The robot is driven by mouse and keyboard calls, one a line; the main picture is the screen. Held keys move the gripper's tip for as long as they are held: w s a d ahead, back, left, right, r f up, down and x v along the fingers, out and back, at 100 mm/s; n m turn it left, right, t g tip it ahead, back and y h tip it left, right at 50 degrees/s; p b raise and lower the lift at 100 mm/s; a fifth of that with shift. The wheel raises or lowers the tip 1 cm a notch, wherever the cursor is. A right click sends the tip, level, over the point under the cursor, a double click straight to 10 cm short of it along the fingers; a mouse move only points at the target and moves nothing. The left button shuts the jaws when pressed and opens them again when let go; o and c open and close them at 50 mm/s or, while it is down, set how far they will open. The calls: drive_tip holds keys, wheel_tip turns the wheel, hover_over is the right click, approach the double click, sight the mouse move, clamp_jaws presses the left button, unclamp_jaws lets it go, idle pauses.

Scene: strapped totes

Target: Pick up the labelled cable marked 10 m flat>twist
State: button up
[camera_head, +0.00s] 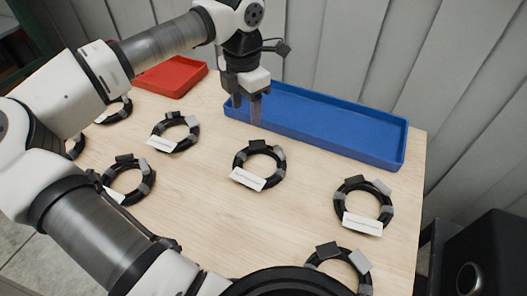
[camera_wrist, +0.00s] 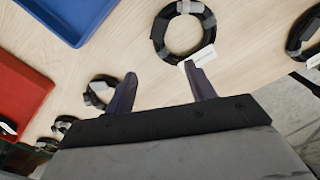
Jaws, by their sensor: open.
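Several coiled black cables with white labels lie on the wooden table. The label text is too small to read, so I cannot tell which is the 10 m flat>twist one. In the head view, one coil (camera_head: 278,176) lies mid-table, one (camera_head: 341,191) at the right, one (camera_head: 190,141) further left and one (camera_head: 144,184) at the left. My gripper (camera_head: 247,110) is open and empty above the table by the blue tray, behind the middle coil. In the wrist view, my gripper's fingers (camera_wrist: 160,72) point towards a coil (camera_wrist: 158,31) with a white label (camera_wrist: 203,56).
A long blue tray (camera_head: 335,123) stands along the back of the table, and a red tray (camera_head: 172,77) at the back left. Another coil (camera_head: 316,257) lies at the front, partly hidden by my arm. A grey corrugated wall is close behind. A black box (camera_head: 497,250) stands at the right.

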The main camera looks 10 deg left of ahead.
drive_tip(key=p, duration=0.1)
hover_over(247, 150)
wheel_tip(247, 150, down, 8)
drive_tip(key=shift+d+r, duration=0.1)
drive_tip(key=shift+d, duration=0.05)
drive_tip(key=shift+a+f+p, duration=0.2)
drive_tip(key=shift+f+p, duration=0.9)
drive_tip(key=shift+f, duration=1.85)
clamp_jaws()
drive_tip(key=shift+r, duration=0.15)
